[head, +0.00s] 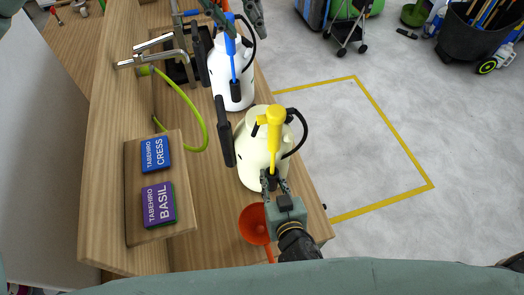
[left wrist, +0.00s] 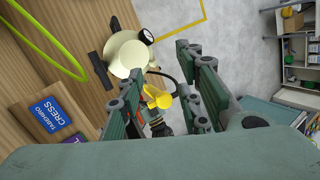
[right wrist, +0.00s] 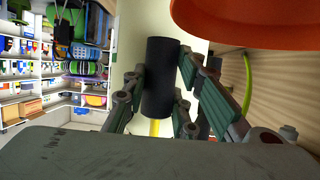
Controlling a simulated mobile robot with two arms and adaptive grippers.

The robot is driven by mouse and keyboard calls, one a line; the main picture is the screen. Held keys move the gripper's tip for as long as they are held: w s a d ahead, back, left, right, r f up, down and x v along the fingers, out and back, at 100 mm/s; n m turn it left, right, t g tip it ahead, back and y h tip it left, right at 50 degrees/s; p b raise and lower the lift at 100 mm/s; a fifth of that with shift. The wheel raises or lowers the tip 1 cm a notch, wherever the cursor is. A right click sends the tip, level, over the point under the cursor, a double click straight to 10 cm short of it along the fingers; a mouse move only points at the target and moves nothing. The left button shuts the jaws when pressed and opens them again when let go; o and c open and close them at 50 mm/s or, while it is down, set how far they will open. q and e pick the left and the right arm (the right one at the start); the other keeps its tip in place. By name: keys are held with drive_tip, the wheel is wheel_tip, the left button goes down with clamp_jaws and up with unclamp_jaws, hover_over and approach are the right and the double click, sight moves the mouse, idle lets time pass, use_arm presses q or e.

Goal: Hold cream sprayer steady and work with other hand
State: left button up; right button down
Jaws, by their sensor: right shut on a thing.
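The cream sprayer (head: 252,165) stands upright on the wooden counter, with a yellow pump top (head: 275,115) and a yellow lance that ends in a black grip. My right gripper (head: 274,182) is shut on that black grip, which shows between its fingers in the right wrist view (right wrist: 160,75). My left gripper (head: 235,10) is open and empty at the top of the head view, above the white sprayer. In the left wrist view, the cream sprayer (left wrist: 125,52) is beyond my left fingers (left wrist: 215,90).
A white sprayer (head: 232,85) with blue parts stands behind the cream one. An orange funnel (head: 252,222) is beside my right gripper. A board (head: 135,205) holds cress and basil boxes, near a green hose (head: 190,105). Open floor lies right of the counter.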

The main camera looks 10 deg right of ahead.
sight(222, 118)
use_arm(q)
drive_tip(key=a+f+y, duration=0.1)
drive_tip(key=f, duration=0.3)
drive_tip(key=s+a+f+n+g+y, duration=0.1)
drive_tip(key=a+f+y, duration=0.1)
drive_tip(key=f, duration=0.3)
drive_tip(key=s+a+f+g+y, duration=0.1)
drive_tip(key=a+f+y, duration=0.1)
drive_tip(key=f, duration=0.2)
drive_tip(key=shift+s+a+f+n, duration=0.15)
drive_tip(key=shift+s+a+n, duration=0.1)
drive_tip(key=shift+n, duration=0.15)
drive_tip(key=shift+f, duration=4.45)
clamp_jaws()
